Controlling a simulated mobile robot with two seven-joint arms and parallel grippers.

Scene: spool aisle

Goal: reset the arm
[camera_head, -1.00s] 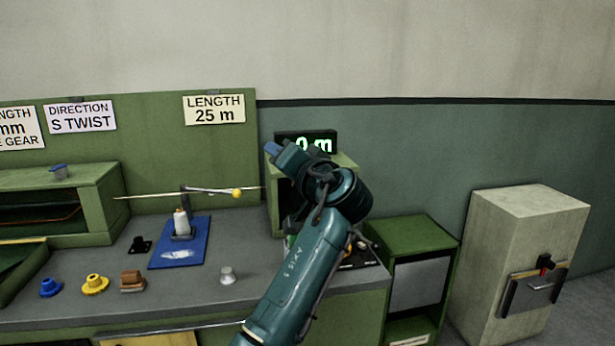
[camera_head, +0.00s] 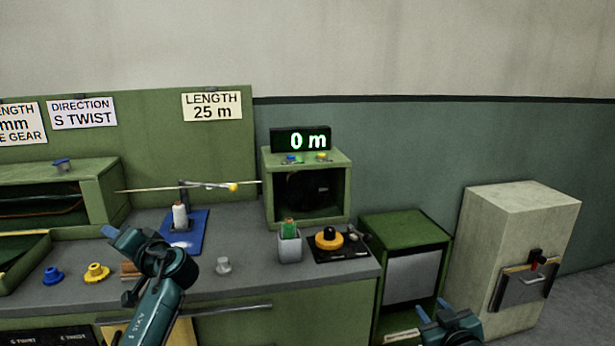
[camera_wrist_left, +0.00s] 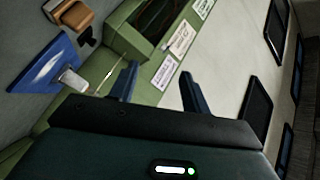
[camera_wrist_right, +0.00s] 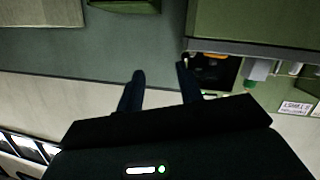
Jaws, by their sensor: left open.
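My left gripper (camera_head: 112,236) is over the front part of the bench at the left in the head view, its fingers pointing left. In the left wrist view its two fingers (camera_wrist_left: 157,90) are apart with nothing between them. My right gripper (camera_head: 436,314) is at the bottom right of the head view, in front of the low green cabinet. In the right wrist view its fingers (camera_wrist_right: 162,82) are apart and empty. Both grippers are clear of the bench things, as far as I can see.
The grey bench (camera_head: 235,295) holds a blue spool (camera_head: 52,276), a yellow spool (camera_head: 96,272), a blue plate (camera_head: 196,226), a grey cup (camera_head: 290,246) and a green box (camera_head: 350,180) under a "0 m" display (camera_head: 300,139). A green cabinet (camera_head: 402,235) and pale cabinet (camera_head: 520,215) stand right.

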